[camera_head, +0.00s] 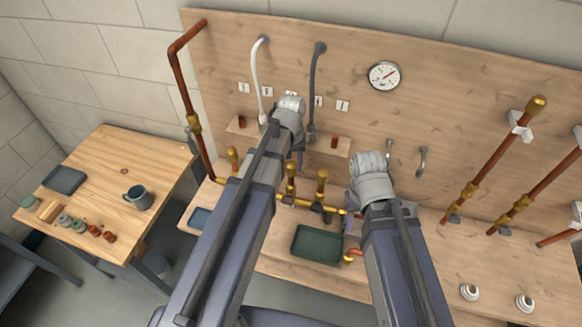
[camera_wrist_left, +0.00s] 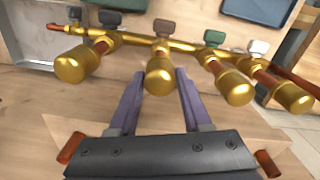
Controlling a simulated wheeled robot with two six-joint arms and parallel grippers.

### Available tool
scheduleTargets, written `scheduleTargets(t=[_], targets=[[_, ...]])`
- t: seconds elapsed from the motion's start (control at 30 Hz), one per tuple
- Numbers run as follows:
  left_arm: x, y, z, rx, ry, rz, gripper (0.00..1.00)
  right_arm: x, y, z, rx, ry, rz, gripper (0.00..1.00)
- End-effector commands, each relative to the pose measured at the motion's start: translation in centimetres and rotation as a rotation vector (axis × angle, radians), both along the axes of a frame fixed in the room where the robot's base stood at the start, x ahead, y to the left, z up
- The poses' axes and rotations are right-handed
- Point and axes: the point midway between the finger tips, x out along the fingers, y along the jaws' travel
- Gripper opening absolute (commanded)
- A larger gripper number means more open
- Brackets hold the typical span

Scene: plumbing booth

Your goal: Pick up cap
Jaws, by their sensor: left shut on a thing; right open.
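Several gold caps stand on a row of brass fittings along a pipe on the workbench. One gold cap (camera_wrist_left: 160,84) sits between the two fingers of my left gripper (camera_wrist_left: 159,76) in the left wrist view. The left gripper is shut on it, and the cap is still on its fitting. The same cap seems to show in the head view (camera_head: 291,169), beside the left fingers, which are mostly hidden by my wrist. Another gold cap (camera_head: 322,175) stands to its right. My right gripper (camera_head: 349,220) is open near the pipe's right end, largely hidden by its arm.
A small wall shelf (camera_head: 320,142) with copper pieces (camera_head: 334,141) at its ends is close to my left gripper. A dark green tray (camera_head: 317,245) lies on the bench. A wooden table (camera_head: 165,165) with a mug (camera_head: 138,197) stands at the left. Copper pipes (camera_head: 495,160) rise at the right.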

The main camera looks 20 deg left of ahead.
Motion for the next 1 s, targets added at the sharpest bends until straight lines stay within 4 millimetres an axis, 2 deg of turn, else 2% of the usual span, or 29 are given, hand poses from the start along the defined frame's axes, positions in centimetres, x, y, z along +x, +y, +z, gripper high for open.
scheduleTargets(t=[0.03, 0.23, 0.67, 0.87, 1.0], targets=[[0.0, 0.0, 0.0, 0.0, 0.0, 0.0, 0.23, 0.0, 0.0, 0.0, 0.0, 0.0, 0.0, 0.5], [0.0, 0.0, 0.0, 0.0, 0.0, 0.0, 0.0, 0.0, 0.0, 0.0, 0.0, 0.0, 0.0, 0.5], [0.0, 0.0, 0.4, 0.0, 0.0, 0.0, 0.0, 0.0, 0.0, 0.4, 0.0, 0.0, -0.001, 0.5], [0.0, 0.0, 1.9, 0.0, 0.0, 0.0, 0.0, 0.0, 0.0, 2.0, 0.001, 0.0, -0.003, 0.5], [0.0, 0.0, 3.8, 0.0, 0.0, 0.0, 0.0, 0.0, 0.0, 3.8, 0.001, 0.0, -0.006, 0.5]])
